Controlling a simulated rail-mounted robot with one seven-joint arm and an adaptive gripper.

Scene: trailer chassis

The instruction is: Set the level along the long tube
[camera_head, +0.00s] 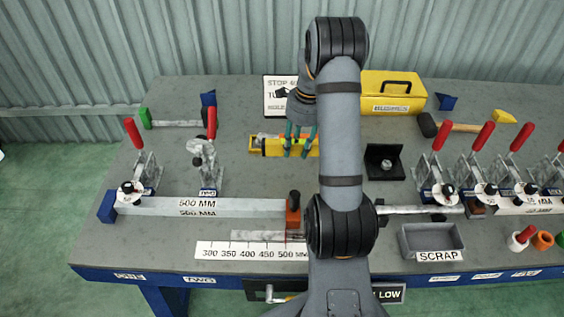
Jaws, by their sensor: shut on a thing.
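The yellow level (272,147) lies crosswise in the picture on the grey bench, towards its back middle. My gripper (297,151) reaches down over the level's right half, with teal fingers shut on it. I cannot tell whether the level is lifted off the bench. A long pale tube (240,206) marked 500 MM runs across the left front of the bench, from a blue stop (107,207) to an orange block (293,211). Another tube (420,210) shows to the right of my arm. My arm hides the stretch between them.
Red-handled clamps stand behind the tubes, at left (148,170) and right (437,175). A yellow box (392,105), a sign (280,97) and a hammer (450,127) are at the back. A scrap tray (433,240) and a ruler strip (252,250) lie at the front.

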